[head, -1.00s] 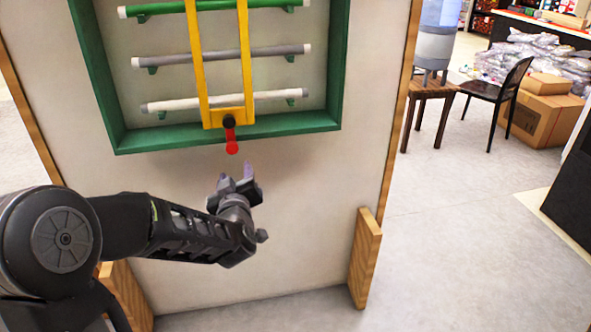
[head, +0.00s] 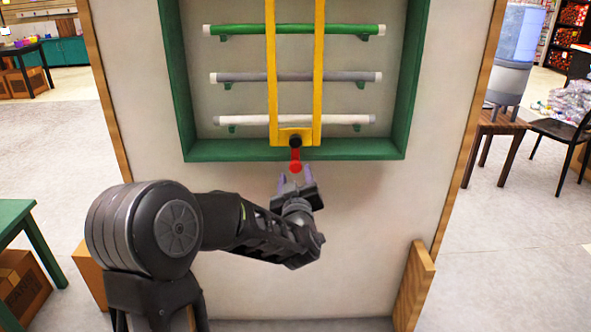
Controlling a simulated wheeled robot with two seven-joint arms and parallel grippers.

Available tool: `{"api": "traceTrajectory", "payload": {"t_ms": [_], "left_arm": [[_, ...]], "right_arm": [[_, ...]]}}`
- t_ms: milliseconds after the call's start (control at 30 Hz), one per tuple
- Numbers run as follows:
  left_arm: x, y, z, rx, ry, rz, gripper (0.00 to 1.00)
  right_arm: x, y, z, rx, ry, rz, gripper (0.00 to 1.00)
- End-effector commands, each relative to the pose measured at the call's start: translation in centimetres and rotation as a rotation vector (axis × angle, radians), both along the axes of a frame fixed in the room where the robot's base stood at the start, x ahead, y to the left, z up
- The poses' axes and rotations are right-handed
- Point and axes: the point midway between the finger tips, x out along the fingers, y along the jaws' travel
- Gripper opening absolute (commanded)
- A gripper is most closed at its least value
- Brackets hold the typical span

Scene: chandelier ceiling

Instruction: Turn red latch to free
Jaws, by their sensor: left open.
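The red latch (head: 295,161) hangs downward from a black pivot (head: 296,141) at the bottom of the yellow frame (head: 319,75). The yellow frame stands over three horizontal tubes inside a green-rimmed box (head: 230,150) on a pale upright panel. My left gripper (head: 294,180) is open just below the latch, its fingertips pointing up toward the latch's lower end. I cannot tell whether the fingertips touch the latch. My right gripper is not in the head view.
The tubes are green (head: 290,28), grey (head: 345,76) and white (head: 345,119). The panel (head: 380,220) has wooden edges and a wooden foot (head: 414,285) at right. A green table (head: 15,215) stands at left; a wooden stool (head: 496,128) with a water bottle and a black chair stand at right.

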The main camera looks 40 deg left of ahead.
Motion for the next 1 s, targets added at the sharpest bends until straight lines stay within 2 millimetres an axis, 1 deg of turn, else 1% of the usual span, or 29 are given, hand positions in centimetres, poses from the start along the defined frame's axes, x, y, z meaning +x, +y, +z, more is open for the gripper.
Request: {"api": "traceTrajectory", "payload": {"t_ms": [100,233,367,600,1000], "left_arm": [[1.5,1.2,0.0,0.001,0.002,0.001,0.50],[2.7,2.1,0.0,0.001,0.002,0.001,0.50],[3.1,2.4,0.0,0.001,0.001,0.000,0.50],[3.2,2.4,0.0,0.001,0.001,0.000,0.50],[3.2,2.4,0.0,0.001,0.001,0.000,0.17]], "right_arm": [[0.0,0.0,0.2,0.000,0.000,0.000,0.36],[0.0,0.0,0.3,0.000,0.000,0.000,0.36],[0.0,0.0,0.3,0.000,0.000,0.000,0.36],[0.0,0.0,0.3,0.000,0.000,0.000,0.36],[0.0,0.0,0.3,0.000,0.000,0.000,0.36]]}}
